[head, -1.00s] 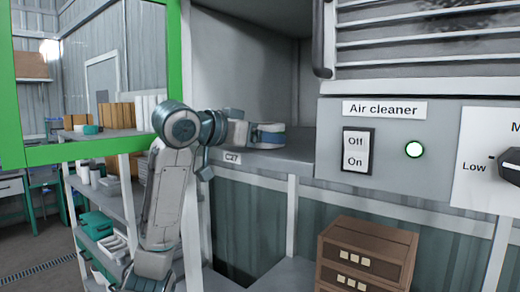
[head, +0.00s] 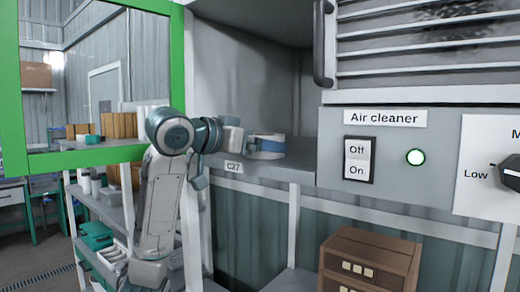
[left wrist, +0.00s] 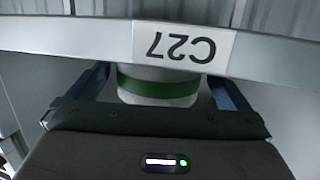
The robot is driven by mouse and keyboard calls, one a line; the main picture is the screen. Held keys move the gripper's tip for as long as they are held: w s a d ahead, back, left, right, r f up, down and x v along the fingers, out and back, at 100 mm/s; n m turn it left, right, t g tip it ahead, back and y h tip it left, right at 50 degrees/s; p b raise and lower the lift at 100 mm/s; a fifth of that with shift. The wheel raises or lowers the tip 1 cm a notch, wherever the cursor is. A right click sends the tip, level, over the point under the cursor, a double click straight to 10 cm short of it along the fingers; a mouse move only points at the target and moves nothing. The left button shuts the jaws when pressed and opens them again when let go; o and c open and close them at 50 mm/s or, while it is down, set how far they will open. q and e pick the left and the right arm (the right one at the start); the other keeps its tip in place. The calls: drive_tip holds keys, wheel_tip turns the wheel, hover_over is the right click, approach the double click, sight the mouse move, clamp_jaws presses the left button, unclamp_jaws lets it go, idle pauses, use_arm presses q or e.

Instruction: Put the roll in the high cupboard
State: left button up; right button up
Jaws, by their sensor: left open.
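The roll (left wrist: 160,90), whitish with a green band, is between my left gripper's fingers in the left wrist view. In the head view, it (head: 266,138) is at the front of the shelf labelled C27, largely covered by a blue finger. My left gripper (head: 268,147) is open around the roll, one finger on each side; it also shows in the left wrist view (left wrist: 160,88). The cupboard (head: 265,95) is an open grey compartment. Part of the roll is hidden behind the shelf edge (left wrist: 70,35) in the wrist view. My right gripper is out of view.
A green frame (head: 100,157) stands left of the cupboard, beside my arm. The air cleaner panel (head: 425,145) and a dark handle (head: 323,45) are at the right. A brown drawer box (head: 370,262) sits below. The compartment's visible interior is otherwise clear.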

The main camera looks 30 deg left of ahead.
use_arm(q)
drive_tip(key=b+v, duration=0.3)
drive_tip(key=v, duration=0.7)
drive_tip(key=shift+s+b, duration=0.3)
drive_tip(key=shift+s, duration=0.1)
drive_tip(key=shift+a, duration=0.15)
